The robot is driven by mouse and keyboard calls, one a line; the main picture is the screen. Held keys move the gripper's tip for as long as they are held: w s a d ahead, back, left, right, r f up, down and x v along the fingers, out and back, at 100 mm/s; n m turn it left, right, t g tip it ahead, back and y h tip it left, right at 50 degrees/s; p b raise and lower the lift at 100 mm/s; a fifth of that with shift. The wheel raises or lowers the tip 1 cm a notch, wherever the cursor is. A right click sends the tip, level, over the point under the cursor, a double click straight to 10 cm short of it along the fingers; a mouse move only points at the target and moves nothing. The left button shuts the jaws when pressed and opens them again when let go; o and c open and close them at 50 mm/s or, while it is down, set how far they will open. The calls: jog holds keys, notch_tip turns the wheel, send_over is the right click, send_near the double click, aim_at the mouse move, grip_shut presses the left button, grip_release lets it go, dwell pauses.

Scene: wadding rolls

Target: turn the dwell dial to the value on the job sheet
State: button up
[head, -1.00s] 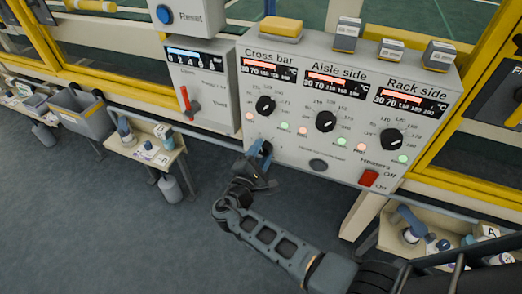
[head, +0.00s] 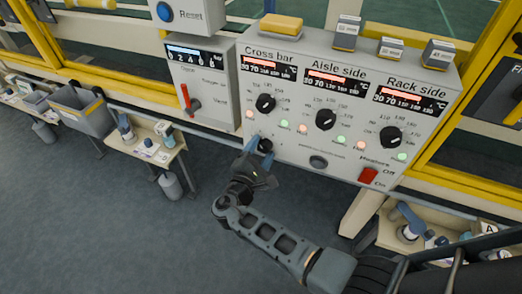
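The grey control panel (head: 352,172) carries three dials under Cross bar (head: 265,103), Aisle side (head: 325,119) and Rack side (head: 390,138). A lower dark knob (head: 265,145) sits at the panel's lower left, beneath the Cross bar dial. Its label and pointer are not readable, so I cannot tell for sure that it is the dwell dial. My gripper (head: 259,153) is open in front of this knob, with its blue fingers apart around the knob's outline. I cannot tell whether they touch it. No job sheet is readable.
A round grey part (head: 318,162) and a red heater switch (head: 369,175) are low on the panel. A box with a red lever (head: 186,97) and a blue Reset button (head: 165,12) stand to the left. Yellow rails frame the panel.

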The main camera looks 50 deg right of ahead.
jog(key=shift+o, duration=0.5)
jog(key=shift+a, duration=0.1)
jog(key=v, duration=0.7)
jog(key=shift+s+a+b, duration=0.15)
jog(key=shift+a+b, duration=0.1)
jog(key=shift+b, duration=0.1)
